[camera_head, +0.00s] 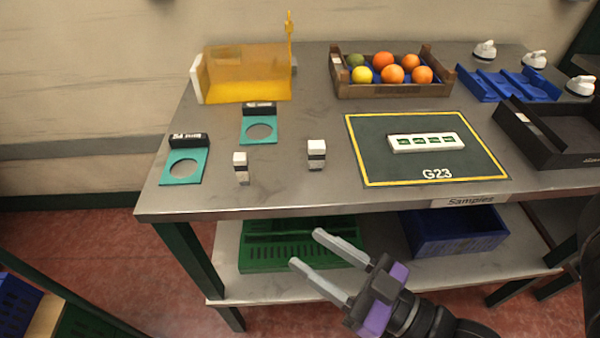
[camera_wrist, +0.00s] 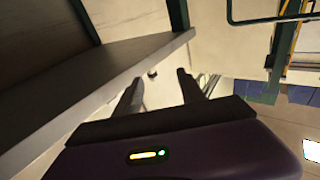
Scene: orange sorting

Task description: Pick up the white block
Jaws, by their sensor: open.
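Two small white-topped blocks stand apart on the metal table in the head view. The smaller one (camera_head: 240,159) is at the left and the larger one (camera_head: 317,148) is to its right. Each shows a dark band below its white top. My gripper (camera_head: 306,249) is open and empty, in front of the table's front edge and lower in the picture than both blocks. In the wrist view my gripper's two fingers (camera_wrist: 160,76) are spread. A tiny pale and dark thing (camera_wrist: 152,73) shows between them, too small to identify.
A dark green mat (camera_head: 400,172) marked G23 bears a white strip at the right. A wooden crate of fruit (camera_head: 390,90) stands behind. The metal table's front edge (camera_head: 300,208) lies between my gripper and the blocks.

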